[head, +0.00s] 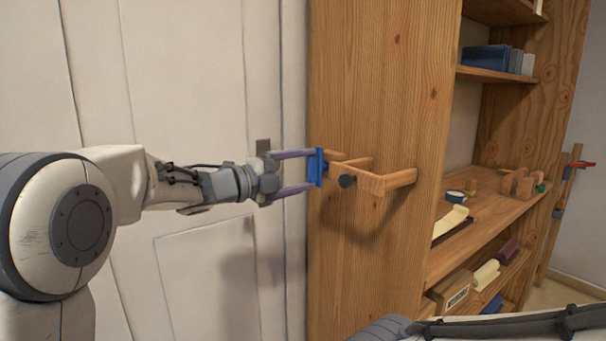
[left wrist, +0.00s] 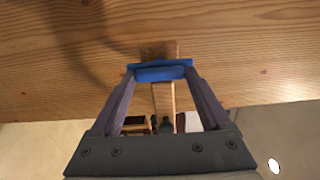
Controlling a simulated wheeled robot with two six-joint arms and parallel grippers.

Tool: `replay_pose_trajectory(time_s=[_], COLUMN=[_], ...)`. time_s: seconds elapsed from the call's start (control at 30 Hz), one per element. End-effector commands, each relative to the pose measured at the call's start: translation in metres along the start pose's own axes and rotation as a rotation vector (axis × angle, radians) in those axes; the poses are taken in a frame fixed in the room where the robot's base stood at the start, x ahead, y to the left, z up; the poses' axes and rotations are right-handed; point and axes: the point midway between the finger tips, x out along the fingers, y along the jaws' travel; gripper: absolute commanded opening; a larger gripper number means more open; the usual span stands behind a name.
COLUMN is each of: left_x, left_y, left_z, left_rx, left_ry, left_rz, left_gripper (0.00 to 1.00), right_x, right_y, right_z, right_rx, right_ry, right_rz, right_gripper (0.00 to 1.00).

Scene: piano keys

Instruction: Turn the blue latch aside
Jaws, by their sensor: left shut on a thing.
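The blue latch (head: 319,167) is a small upright blue piece at the wooden bracket (head: 400,179) on the side panel of the wooden shelf unit. My left gripper (head: 315,170) reaches it from the left, with its two purple-grey fingers at the latch's upper and lower ends. In the left wrist view the blue latch (left wrist: 160,73) lies crosswise between the fingertips, and the left gripper (left wrist: 161,80) is shut on it. The fingertips partly cover its ends. My right gripper is not in view.
The wooden side panel (head: 375,75) stands close behind the latch. A pale panelled door (head: 190,90) is to the left. Shelves on the right hold blue books (head: 486,58), a tape roll (head: 455,196) and other small things. Part of my own body shows at bottom right.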

Motion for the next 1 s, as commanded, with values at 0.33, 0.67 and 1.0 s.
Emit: replay_pose_trajectory(time_s=[0.33, 0.67, 1.0], left_x=[0.0, -0.006, -0.07], left_y=[0.001, 0.0, 0.001], left_z=[0.0, 0.001, 0.002], left_rx=[0.004, 0.002, 0.003], left_ry=[0.001, -0.001, -0.005], left_rz=[0.003, 0.001, 0.002], left_gripper=[1.0, 1.0, 1.0], right_x=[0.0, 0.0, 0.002], right_y=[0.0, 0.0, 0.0], right_z=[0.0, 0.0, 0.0], right_rx=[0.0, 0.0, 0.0], right_ry=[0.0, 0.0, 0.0], right_rz=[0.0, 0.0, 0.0], right_gripper=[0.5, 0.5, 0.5])
